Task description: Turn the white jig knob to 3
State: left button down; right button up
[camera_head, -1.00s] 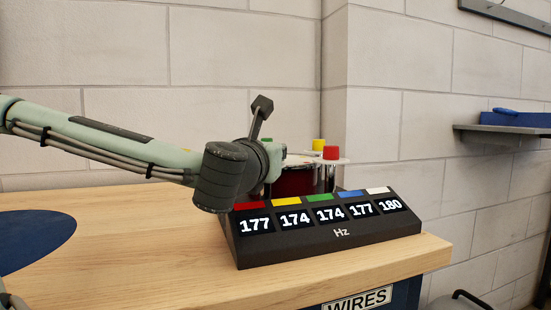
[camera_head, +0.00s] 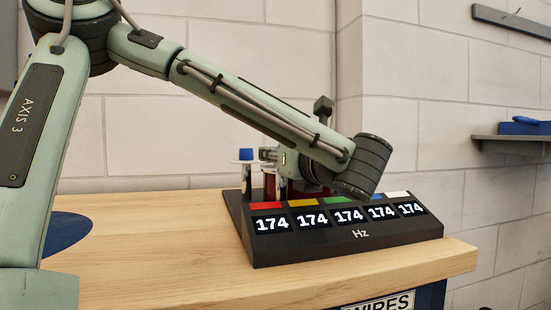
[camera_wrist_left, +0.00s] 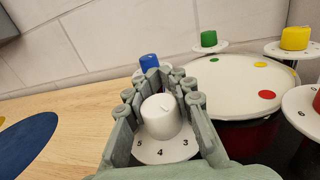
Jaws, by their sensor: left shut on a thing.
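The white jig knob (camera_wrist_left: 160,117) stands on a white dial plate (camera_wrist_left: 150,155) with 5, 4 and 3 legible on its near side. My left gripper (camera_wrist_left: 157,98) is shut on this knob, with its fingers on either side. The knob has a small mark on top; I cannot tell which number it points to. In the head view part of the left gripper (camera_head: 268,155) shows behind my forearm, and the white knob is hidden. The dark Hz display (camera_head: 345,240) reads 174 under all five colour tabs. My right gripper is not in view.
Blue (camera_wrist_left: 152,63), green (camera_wrist_left: 209,39), yellow (camera_wrist_left: 295,38) and red knobs stand around the round white drum top (camera_wrist_left: 240,85), which has coloured dots. The wooden bench (camera_head: 170,260) is clear at front left, beside a dark blue round mat (camera_head: 68,228).

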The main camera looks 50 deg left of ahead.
pick_arm(q)
jog(key=shift+g, duration=0.3)
jog(key=c, duration=1.3)
grip_release()
jog(key=shift+a, duration=0.1)
notch_tip(320, 180, up, 10)
jog(key=shift+r, duration=0.1)
